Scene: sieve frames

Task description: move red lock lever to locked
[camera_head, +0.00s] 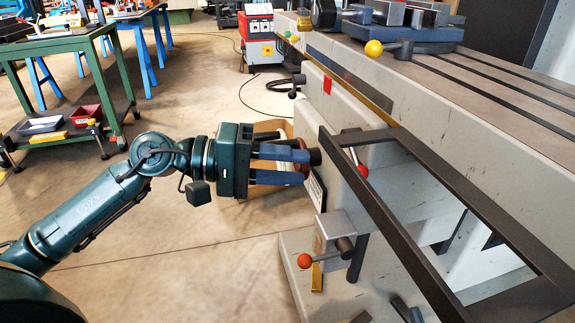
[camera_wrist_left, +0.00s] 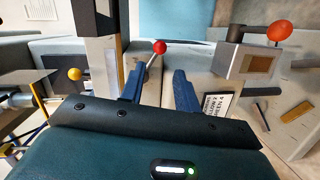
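The red lock lever has a red ball (camera_head: 361,172) on a thin metal rod, on the side of the grey machine in the head view. In the left wrist view its red ball (camera_wrist_left: 159,46) shows beyond my fingertips, in line with the gap between them. My left gripper (camera_head: 308,167) has two blue fingers, spread apart with nothing between them. It points right toward the machine's side, short of the lever. The fingers also show in the wrist view (camera_wrist_left: 159,88). The lever's locked mark cannot be made out. My right gripper is not in view.
An orange-red ball lever (camera_head: 304,261) sits lower, by a metal block. A yellow ball lever (camera_head: 373,48) is on top near the vise. A dark frame (camera_head: 385,230) crosses before the machine's side. A cardboard box (camera_head: 262,188) stands behind my gripper. Open floor (camera_head: 190,270) lies left.

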